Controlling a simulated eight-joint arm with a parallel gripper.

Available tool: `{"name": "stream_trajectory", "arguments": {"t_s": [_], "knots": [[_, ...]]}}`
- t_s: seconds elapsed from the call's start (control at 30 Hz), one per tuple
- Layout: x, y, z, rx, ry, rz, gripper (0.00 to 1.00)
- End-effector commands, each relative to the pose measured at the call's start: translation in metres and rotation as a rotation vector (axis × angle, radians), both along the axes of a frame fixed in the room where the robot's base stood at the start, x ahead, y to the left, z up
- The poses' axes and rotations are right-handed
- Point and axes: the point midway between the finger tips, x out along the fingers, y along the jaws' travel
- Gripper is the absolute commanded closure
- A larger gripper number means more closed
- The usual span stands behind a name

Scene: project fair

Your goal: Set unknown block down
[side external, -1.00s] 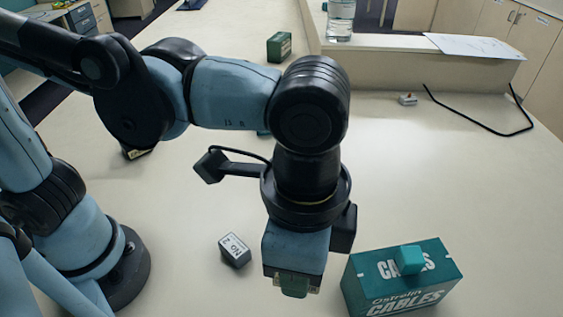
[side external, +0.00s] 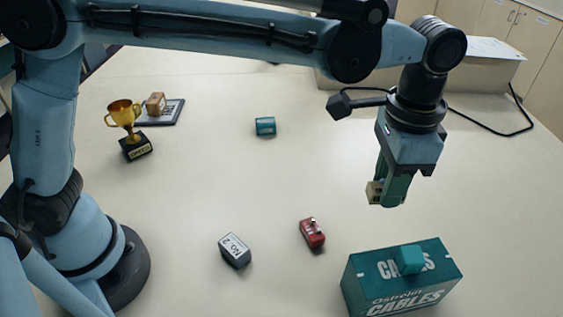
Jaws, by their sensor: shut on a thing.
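My gripper (side external: 386,196) hangs pointing down at right of centre, above and behind the teal cables box. It is shut on a small pale yellowish block (side external: 374,192). Green fingers cover much of the block, so only its left part shows, with a dark spot on it. The block appears held clear of the tabletop (side external: 200,190).
The teal cables box (side external: 365,292) with a small teal cube (side external: 410,259) on top stands at front right. A grey "NO. 2" block (side external: 235,251), red block (side external: 312,233), teal block (side external: 265,126), gold trophy (side external: 135,140) and brown block (side external: 156,103) on a dark pad stand apart.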

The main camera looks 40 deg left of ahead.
Motion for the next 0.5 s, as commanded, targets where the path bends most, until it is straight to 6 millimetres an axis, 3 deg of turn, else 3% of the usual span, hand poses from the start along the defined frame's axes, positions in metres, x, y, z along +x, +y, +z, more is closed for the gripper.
{"name": "stream_trajectory", "arguments": {"t_s": [0.3, 0.5], "knots": [[0.001, 0.001, -0.035, 0.001, -0.001, 0.000, 0.99], [0.027, 0.018, -0.055, 0.001, -0.001, 0.005, 0.99]]}}
